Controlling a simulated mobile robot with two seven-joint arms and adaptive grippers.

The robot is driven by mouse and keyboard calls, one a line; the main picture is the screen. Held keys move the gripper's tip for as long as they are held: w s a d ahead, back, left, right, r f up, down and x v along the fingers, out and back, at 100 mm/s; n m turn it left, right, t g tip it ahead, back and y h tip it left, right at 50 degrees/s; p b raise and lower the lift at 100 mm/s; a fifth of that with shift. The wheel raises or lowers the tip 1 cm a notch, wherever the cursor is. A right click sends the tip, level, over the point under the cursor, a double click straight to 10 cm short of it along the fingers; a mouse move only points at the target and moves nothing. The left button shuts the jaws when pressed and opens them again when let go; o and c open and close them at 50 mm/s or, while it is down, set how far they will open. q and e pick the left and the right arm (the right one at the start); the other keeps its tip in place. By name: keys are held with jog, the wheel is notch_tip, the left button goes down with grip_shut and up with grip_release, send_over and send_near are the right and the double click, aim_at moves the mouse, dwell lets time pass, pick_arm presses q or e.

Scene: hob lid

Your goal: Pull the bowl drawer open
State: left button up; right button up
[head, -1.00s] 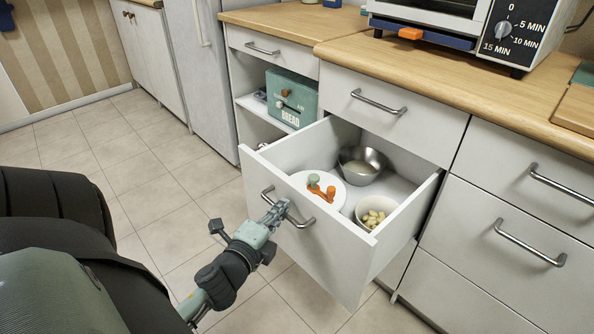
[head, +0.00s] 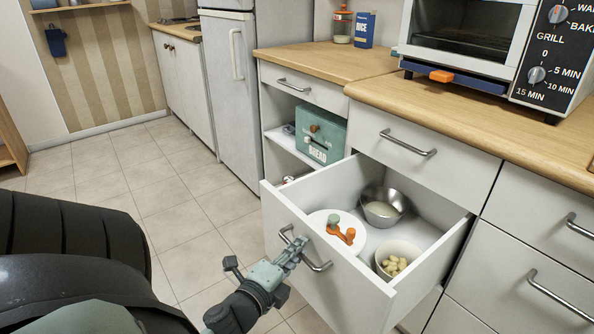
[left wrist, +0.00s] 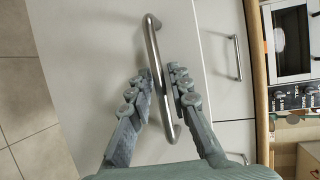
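The bowl drawer (head: 335,272) stands pulled well out from the cabinet in the head view. Inside it are a metal bowl (head: 383,207), a white bowl (head: 398,259) holding pale pieces, and a round white thing (head: 322,229) with an orange and green piece on it. My left gripper (head: 294,250) is at the drawer's bar handle (head: 316,266). In the left wrist view the handle (left wrist: 152,42) runs between the two fingers (left wrist: 162,78), with narrow gaps visible beside it, so the gripper looks open around it. My right gripper is not in view.
A toaster oven (head: 470,45) stands on the wooden counter (head: 480,115). A green bread box (head: 321,135) sits on the open shelf left of the drawer. Closed drawers (head: 520,270) are at right. Tiled floor (head: 160,215) is free at left.

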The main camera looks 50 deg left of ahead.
pick_arm(q)
jog(key=v, duration=0.7)
jog(key=shift+s, duration=0.25)
dwell(0.3)
